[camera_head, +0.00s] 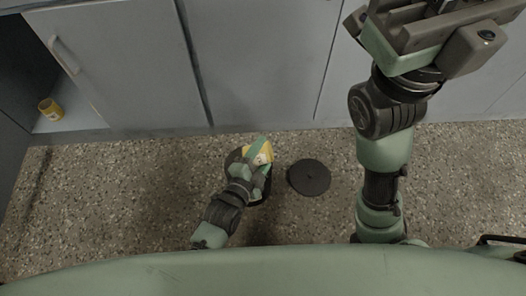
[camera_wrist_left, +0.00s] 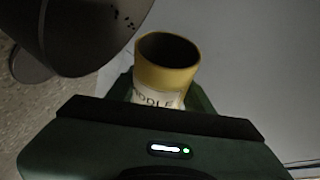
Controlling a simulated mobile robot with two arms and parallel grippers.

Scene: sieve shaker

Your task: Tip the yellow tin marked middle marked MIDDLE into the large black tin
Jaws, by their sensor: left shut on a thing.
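In the left wrist view the yellow tin (camera_wrist_left: 165,78) shows a pale label with the letters "DDLE" partly readable. Its open mouth is dark inside, and I cannot tell what it holds. The black tin (camera_wrist_left: 85,35) fills the upper left of that view, beside the yellow tin, with small specks on it. In the head view my arm hides much of the black tin. My right gripper (camera_head: 432,30) is raised at the upper right; its jaw opening is unclear.
A round black disc (camera_head: 309,178), like a lid, lies flat on the speckled floor right of the black tin. Another yellow tin (camera_head: 50,109) stands in an open cupboard at the far left. Grey cabinet doors (camera_head: 255,60) line the back. Floor left of my left arm is clear.

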